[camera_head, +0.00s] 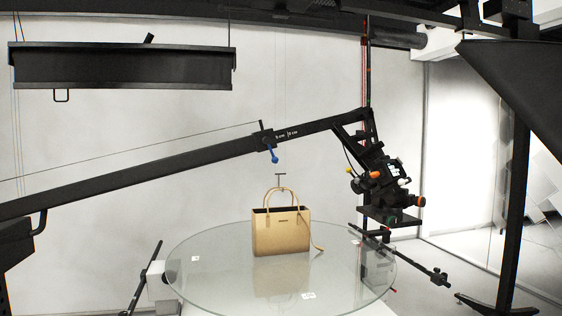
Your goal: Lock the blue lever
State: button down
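The blue lever (273,155) is small and hangs down, tilted slightly to the right, from a black clamp on the long black boom (190,155). The boom slopes up from the lower left to the upper right. Whether the lever is locked cannot be told from this view. My gripper is not in view.
A round glass turntable (215,270) stands below the boom with a tan handbag (281,232) on it. A camera rig (380,180) hangs at the boom's right end. A black light panel (120,66) hangs upper left. A dark stand (515,200) is at right.

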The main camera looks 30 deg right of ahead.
aim_at(266, 139)
jog(key=z, duration=0.05)
jog(key=i, duration=1)
jog(key=u, duration=0.1)
